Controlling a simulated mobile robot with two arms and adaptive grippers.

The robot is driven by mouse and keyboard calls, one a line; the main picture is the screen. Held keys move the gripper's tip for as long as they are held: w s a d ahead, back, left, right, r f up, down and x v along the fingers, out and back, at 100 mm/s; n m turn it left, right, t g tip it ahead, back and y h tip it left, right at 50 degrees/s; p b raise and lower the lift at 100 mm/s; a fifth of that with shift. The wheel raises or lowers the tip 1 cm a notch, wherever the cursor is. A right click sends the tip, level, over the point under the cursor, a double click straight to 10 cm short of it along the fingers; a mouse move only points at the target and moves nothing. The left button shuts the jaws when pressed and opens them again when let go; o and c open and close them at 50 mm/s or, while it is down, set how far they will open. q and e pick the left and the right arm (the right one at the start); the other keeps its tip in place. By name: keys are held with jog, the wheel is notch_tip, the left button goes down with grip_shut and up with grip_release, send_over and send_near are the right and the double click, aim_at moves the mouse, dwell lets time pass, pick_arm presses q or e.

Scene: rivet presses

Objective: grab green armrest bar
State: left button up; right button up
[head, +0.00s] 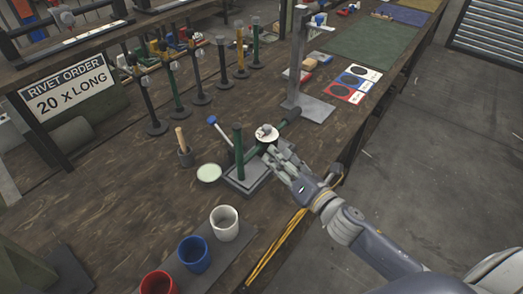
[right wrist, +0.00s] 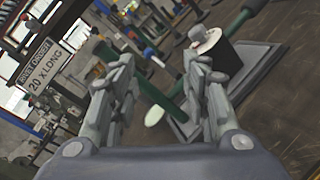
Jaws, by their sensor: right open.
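A green press stands on a grey base plate (head: 237,184) on the wooden bench. Its green upright post (head: 238,150) rises at the left of the plate. The green armrest bar (head: 254,153) runs low from the post toward my right gripper (head: 277,155). In the right wrist view the green bar (right wrist: 155,96) shows slantwise in the gap between the two fingers. My right gripper (right wrist: 162,66) is open with nothing held. Whether a finger touches the bar I cannot tell. The fingers hide part of the press. My left gripper is not in view.
A black part topped by a white disc (head: 267,133) is close to the fingers. A blue-knobbed lever (head: 219,130), a pale round dish (head: 209,172) and white (head: 224,222), blue (head: 194,253) and red (head: 158,283) cups are nearby. A grey stand (head: 297,75) rises behind.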

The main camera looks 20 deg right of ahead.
aim_at(238, 142)
jog(key=w+a+n+y, duration=0.1)
jog(key=a+n, duration=0.1)
jog(key=n, duration=0.2)
jog(key=w+a+n+g+y+p, duration=0.1)
jog(key=a+n+y, duration=0.1)
jog(key=n, duration=0.2)
jog(key=w+a+n+y+p, duration=0.1)
jog(key=w+a+n+y, duration=0.1)
jog(key=n, duration=0.1)
jog(key=shift+w+a+r+n+g, duration=0.1)
jog(key=shift+a+r+n+g, duration=0.25)
jog(key=shift+n+g, duration=0.05)
jog(key=shift+w+a+r+p, duration=0.15)
jog(key=shift+w+r+p, duration=0.1)
jog(key=shift+w+p, duration=0.15)
jog(key=p+x, duration=0.1)
jog(key=x, duration=0.3)
jog(key=shift+w+p, duration=0.3)
jog(key=shift+p, duration=0.05)
jog(key=shift+c, duration=0.5)
